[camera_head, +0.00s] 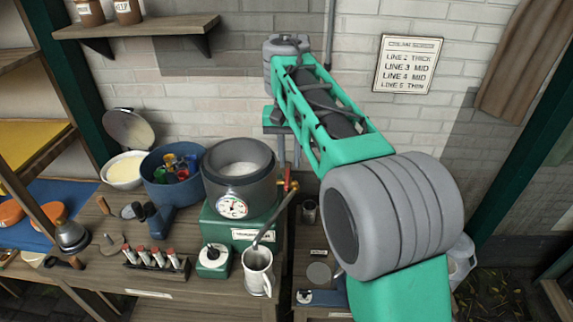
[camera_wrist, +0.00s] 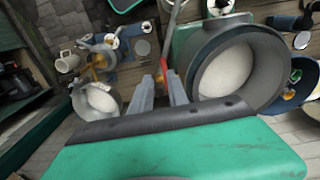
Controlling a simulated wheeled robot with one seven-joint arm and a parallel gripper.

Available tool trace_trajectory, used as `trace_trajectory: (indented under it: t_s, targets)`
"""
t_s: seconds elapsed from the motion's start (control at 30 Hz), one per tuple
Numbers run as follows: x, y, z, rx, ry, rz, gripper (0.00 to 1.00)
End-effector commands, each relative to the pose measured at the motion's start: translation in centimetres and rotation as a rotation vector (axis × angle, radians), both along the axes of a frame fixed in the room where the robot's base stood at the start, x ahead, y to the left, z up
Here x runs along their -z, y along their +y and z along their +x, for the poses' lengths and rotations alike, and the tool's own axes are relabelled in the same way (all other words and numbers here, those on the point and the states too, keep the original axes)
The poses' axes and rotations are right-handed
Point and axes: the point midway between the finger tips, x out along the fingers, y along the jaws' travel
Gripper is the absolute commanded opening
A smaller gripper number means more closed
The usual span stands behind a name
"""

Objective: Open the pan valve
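The grey pan (camera_head: 209,182) with a round dial stands on a green base and holds a pale content. It also shows in the wrist view (camera_wrist: 268,80). The pan valve (camera_head: 289,184), with red and brass parts, sticks out at the pan's right side. In the wrist view its red handle (camera_wrist: 164,72) appears between and just beyond the fingertips. My gripper (camera_wrist: 160,78) points down with its two grey fingers apart. In the head view the fingers (camera_head: 289,160) are just above the valve. Contact with the handle cannot be told.
A metal jug (camera_head: 258,272) with a long rod leaning from it stands in front of the valve. A blue tub (camera_head: 158,190) of coloured items is left of the pan. A rack of red-topped vials (camera_head: 155,262) stands at the front. A brick wall is behind.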

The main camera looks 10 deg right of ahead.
Motion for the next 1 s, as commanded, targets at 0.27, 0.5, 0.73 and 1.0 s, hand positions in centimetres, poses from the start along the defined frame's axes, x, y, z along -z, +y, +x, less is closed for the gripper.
trace_trajectory:
  t_s: [0.27, 0.5, 0.73, 1.0]
  targets:
    - [2.2, 0.4, 1.1, 0.025, 0.018, 0.017, 0.2]
    - [6.5, 0.4, 1.2, 0.024, 0.014, 0.016, 0.2]
    - [7.1, 0.4, 1.2, 0.024, 0.013, 0.016, 0.2]
    - [7.0, 0.4, 1.2, 0.024, 0.013, 0.016, 0.09]
